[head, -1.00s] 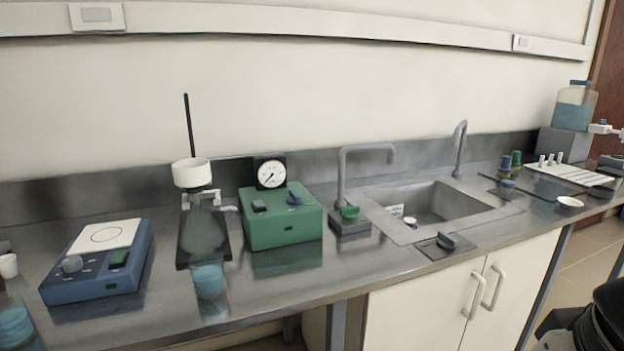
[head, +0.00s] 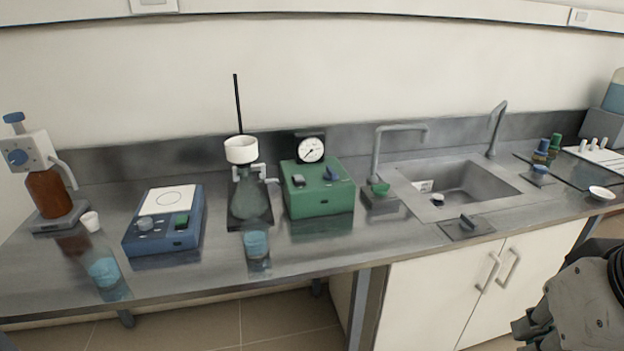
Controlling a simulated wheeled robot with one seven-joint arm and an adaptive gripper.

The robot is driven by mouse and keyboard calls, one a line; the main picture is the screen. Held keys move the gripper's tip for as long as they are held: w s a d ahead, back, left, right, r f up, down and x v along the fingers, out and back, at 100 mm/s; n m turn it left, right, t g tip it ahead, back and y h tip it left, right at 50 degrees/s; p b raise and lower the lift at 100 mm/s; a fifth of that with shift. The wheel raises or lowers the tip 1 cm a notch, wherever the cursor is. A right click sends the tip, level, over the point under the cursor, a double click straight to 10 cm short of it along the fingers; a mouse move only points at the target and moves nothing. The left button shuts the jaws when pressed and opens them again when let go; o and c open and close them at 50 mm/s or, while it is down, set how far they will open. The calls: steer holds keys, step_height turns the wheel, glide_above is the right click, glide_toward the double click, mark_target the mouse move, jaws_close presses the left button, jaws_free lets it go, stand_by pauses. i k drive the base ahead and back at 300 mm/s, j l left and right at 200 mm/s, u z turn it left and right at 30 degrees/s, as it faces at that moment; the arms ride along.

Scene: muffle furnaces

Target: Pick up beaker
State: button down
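A glass beaker with blue liquid (head: 104,275) stands near the front edge of the steel bench, at the left. A second beaker with blue liquid (head: 257,245) stands near the front edge before the filter flask. My gripper (head: 524,332) shows in part at the lower right, in front of the white cupboard and far from both beakers. Its fingertips are cut off or unclear, so I cannot tell if it is open or shut. I see nothing held in it.
A blue hotplate (head: 165,230) stands between the beakers, further back. A filter flask with white funnel (head: 247,195) and a green pump box (head: 318,190) follow. A bottle dispenser (head: 45,185) and small white cup (head: 91,221) stand at left. A sink (head: 500,185) lies to the right.

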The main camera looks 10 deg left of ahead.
mark_target(255, 231)
steer(key=i+j+u, duration=0.7)
